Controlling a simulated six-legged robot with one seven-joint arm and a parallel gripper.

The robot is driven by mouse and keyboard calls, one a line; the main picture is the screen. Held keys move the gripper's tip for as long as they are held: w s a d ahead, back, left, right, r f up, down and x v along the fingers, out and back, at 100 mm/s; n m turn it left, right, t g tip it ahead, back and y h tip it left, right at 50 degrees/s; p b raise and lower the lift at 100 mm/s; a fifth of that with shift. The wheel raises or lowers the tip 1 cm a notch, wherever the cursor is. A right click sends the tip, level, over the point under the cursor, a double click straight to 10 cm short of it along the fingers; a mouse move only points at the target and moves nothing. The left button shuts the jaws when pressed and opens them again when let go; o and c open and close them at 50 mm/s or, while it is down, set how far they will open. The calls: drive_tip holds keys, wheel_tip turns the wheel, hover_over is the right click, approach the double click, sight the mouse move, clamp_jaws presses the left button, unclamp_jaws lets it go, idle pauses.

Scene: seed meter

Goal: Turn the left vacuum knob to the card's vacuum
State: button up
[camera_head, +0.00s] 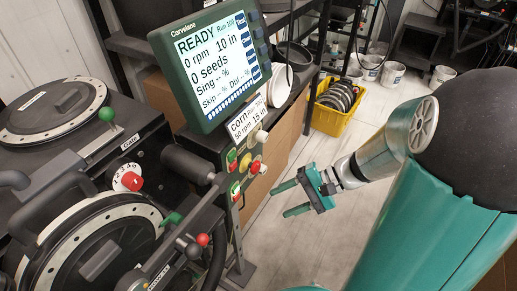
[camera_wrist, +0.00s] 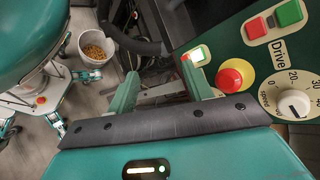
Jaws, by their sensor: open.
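A red knob on a white numbered dial (camera_head: 128,178) sits on the machine at left in the head view. Its label is too small to read, so I cannot confirm it is the left vacuum knob. A card (camera_head: 247,119) below the screen reads corn, with what looks like 50 rpm and 15 in. The screen (camera_head: 208,62) reads READY, 0 rpm, 10 in, 0 seeds. My gripper (camera_head: 291,199) is open and empty, over the floor right of the control panel, well apart from the red knob. Its fingers also show in the wrist view (camera_wrist: 162,88).
A control panel (camera_wrist: 225,50) has red and green buttons, a red button on yellow (camera_wrist: 232,77) and a white Drive speed knob (camera_wrist: 293,103). A yellow crate (camera_head: 328,120) and buckets stand behind. Floor between is clear.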

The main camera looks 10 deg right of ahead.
sight(265, 171)
drive_tip(key=w+d+f+m+t+y, duration=0.3)
drive_tip(key=w+d+f+m+t, duration=0.2)
drive_tip(key=d+m+t, duration=0.4)
drive_tip(key=shift+n+t, duration=0.4)
drive_tip(key=shift+n, duration=0.2)
drive_tip(key=x, duration=1.3)
drive_tip(key=shift+w+r, duration=0.1)
drive_tip(key=shift+w, duration=0.15)
drive_tip(key=c, duration=1)
